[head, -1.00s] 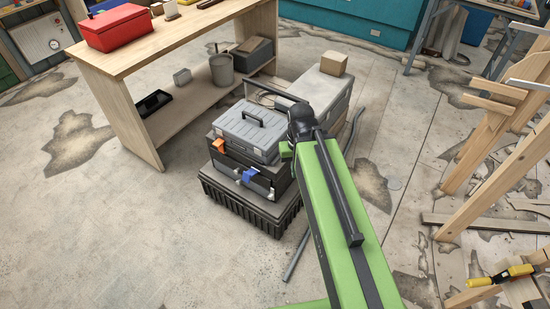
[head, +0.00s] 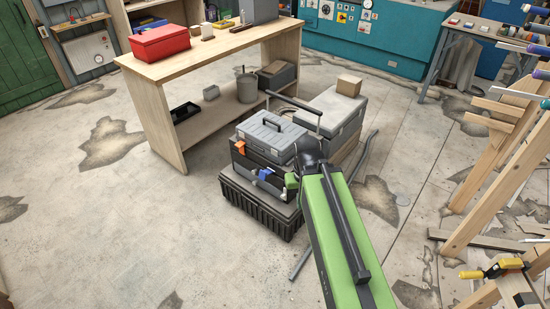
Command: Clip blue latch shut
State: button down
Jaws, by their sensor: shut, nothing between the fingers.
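The blue latch (head: 265,174) is on the front of the black middle box (head: 251,166) in a stack of toolboxes. It looks tilted out from the box face, but it is too small to be sure. An orange latch (head: 240,147) is on the same box, higher and to the left. My green arm reaches from the bottom of the head view to the right side of the stack. A short green link of mine shows just right of the blue latch. My gripper is hidden behind the arm.
A grey toolbox (head: 271,138) tops the stack, above a ribbed black base (head: 258,207). A grey case (head: 331,113) with a cardboard box (head: 349,86) stands behind. A wooden workbench (head: 166,122) is at left, wooden trestles (head: 494,172) at right. The front-left floor is clear.

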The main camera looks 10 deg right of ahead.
aim_at(263, 174)
jog(key=u, duration=0.2)
jog(key=i, duration=0.9)
jog(key=z, duration=0.25)
